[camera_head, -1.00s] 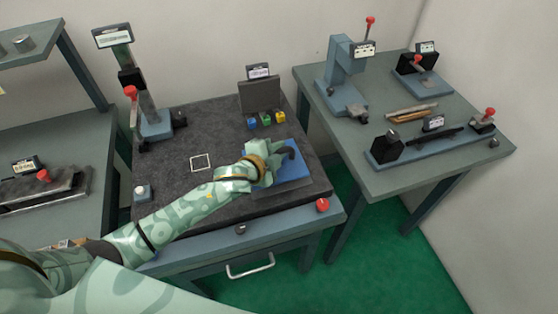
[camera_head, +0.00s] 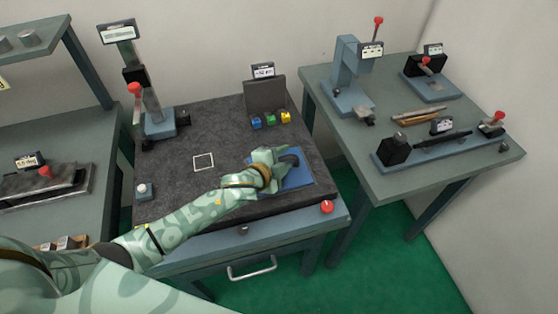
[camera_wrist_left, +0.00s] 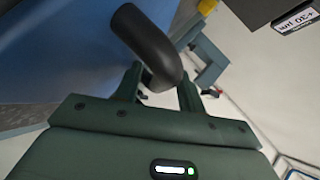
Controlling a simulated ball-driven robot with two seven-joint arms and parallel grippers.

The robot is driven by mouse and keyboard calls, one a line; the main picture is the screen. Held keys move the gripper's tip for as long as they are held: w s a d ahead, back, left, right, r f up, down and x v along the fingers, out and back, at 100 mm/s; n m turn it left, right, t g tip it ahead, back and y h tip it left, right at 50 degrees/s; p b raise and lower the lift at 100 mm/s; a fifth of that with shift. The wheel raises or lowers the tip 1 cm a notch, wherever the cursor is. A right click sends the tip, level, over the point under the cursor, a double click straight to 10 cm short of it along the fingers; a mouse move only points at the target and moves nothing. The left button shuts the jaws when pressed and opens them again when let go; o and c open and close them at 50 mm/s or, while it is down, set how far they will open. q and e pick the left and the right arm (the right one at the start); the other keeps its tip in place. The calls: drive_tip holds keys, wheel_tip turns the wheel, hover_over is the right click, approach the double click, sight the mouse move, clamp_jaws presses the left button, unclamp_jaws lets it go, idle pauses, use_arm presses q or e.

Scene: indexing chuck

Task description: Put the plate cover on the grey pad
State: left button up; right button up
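The plate cover (camera_head: 302,178) is a blue flat plate with a dark curved handle (camera_head: 293,160), at the right front of the dark bench top. My left gripper (camera_head: 277,170) is at the handle. In the left wrist view, the handle (camera_wrist_left: 148,45) ends between the fingers of my left gripper (camera_wrist_left: 160,85), which lie close on both sides of it, above the blue cover (camera_wrist_left: 60,45). The grey pad cannot be made out apart from the cover, which appears to lie low over that spot. My right gripper is not in view.
Blue, green and yellow blocks (camera_head: 270,120) stand at the back by a grey upright plate (camera_head: 264,95). A red knob (camera_head: 327,207) is on the front edge. A press (camera_head: 155,115) stands back left.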

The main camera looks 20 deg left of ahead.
use_arm(q)
drive_tip(key=p+v, duration=0.2)
drive_tip(key=v, duration=0.9)
drive_tip(key=shift+r+p, duration=0.2)
drive_tip(key=shift+p, duration=0.15)
drive_tip(key=shift+s+a+r, duration=0.1)
drive_tip(key=shift+s+r, duration=0.05)
drive_tip(key=shift+s, duration=0.3)
